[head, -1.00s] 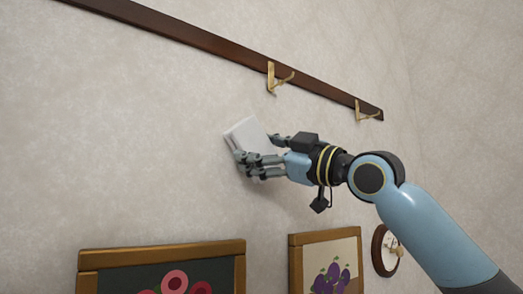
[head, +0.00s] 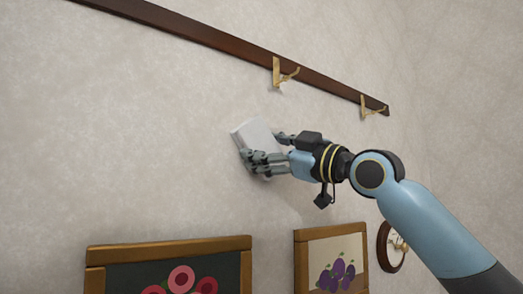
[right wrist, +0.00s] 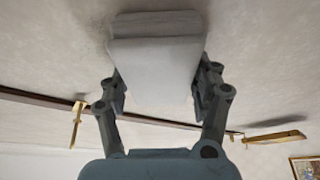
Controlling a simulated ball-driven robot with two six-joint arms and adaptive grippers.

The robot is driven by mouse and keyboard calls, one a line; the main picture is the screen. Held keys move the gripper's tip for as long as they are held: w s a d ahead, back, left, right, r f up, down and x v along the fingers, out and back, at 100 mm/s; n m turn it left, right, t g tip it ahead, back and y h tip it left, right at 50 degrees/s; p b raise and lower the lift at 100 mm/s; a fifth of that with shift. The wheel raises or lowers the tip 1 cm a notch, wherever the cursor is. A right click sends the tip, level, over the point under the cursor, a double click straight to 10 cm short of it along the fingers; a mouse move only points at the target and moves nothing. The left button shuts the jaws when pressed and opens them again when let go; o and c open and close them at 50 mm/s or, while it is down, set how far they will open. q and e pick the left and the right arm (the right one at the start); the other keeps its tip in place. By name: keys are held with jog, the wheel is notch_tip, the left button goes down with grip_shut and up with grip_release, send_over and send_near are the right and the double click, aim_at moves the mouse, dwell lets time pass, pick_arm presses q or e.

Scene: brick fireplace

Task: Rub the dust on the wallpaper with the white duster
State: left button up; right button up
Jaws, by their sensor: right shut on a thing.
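The white duster (head: 257,136) is a pale block at the wallpaper (head: 150,130), below the wooden rail. My right gripper (head: 264,148) is shut on it, with fingers on both sides. In the right wrist view the duster (right wrist: 155,65) sits between the fingers of the gripper (right wrist: 158,92), its far face at or very near the wall; I cannot tell if it touches. A faint grey patch (right wrist: 97,32) shows on the wallpaper beside the duster; whether it is dust or shadow is unclear. The wall behind the duster is hidden. My left gripper is not in view.
A dark wooden rail (head: 215,45) with brass hooks (head: 279,73) runs above the duster. Framed pictures (head: 170,246) (head: 330,232) and a small round frame (head: 391,247) hang below. The wall left of the duster is bare.

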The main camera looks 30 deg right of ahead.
jog(key=shift+w+d+b, duration=0.1)
jog(key=shift+d+b, duration=0.4)
jog(key=shift+d, duration=0.95)
jog(key=shift+w+d, duration=0.2)
jog(key=shift+d, duration=0.4)
jog(key=d, duration=0.1)
jog(key=d+b, duration=0.1)
jog(key=shift+w+d+r, duration=0.1)
jog(key=shift+w+d, duration=0.1)
jog(key=shift+d, duration=0.1)
